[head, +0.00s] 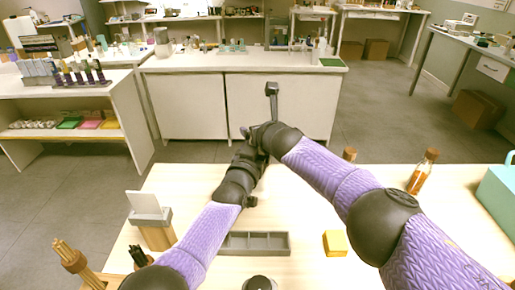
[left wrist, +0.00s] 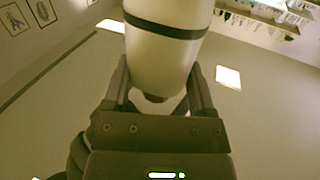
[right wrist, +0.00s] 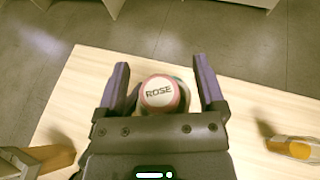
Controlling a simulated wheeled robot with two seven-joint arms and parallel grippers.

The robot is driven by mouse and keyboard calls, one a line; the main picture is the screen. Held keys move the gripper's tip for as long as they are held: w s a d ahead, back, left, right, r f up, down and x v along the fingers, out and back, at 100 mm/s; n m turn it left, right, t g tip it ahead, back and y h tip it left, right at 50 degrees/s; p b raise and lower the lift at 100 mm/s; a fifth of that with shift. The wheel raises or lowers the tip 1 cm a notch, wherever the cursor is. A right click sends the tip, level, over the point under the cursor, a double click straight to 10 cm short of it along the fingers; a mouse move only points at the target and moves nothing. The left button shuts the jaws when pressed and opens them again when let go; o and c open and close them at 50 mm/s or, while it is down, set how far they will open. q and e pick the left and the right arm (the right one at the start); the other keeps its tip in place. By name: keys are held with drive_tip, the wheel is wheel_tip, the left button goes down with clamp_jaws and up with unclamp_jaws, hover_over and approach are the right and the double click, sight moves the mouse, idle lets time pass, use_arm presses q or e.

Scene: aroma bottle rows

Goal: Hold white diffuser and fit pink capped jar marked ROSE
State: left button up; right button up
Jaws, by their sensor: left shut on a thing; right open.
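The white diffuser (left wrist: 165,55), with a dark band around it, fills the space between the fingers of my left gripper (left wrist: 158,72) in the left wrist view. That gripper is shut on it. In the right wrist view the jar marked ROSE (right wrist: 158,92), with a pink-edged round top, shows face-on between the fingers of my right gripper (right wrist: 160,72). The right gripper is open, with a finger on each side of the jar. Its lower body is mostly hidden. In the head view my arms meet mid-picture and hide both the jar and the diffuser.
On the pale table (head: 310,190) are a grey compartment tray (head: 255,243), a yellow block (head: 335,243), a corked amber bottle (head: 421,172), a wooden holder with a white card (head: 150,222) and a teal box (head: 497,195). Sticks in a stand (head: 75,262) are at the front left.

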use_arm(q)
drive_tip(key=shift+w+r, duration=0.15)
drive_tip(key=shift+r, duration=0.05)
use_arm(e)
drive_tip(key=shift+r, duration=3.25)
use_arm(q)
drive_tip(key=o, duration=1.3)
drive_tip(key=shift+f, duration=0.1)
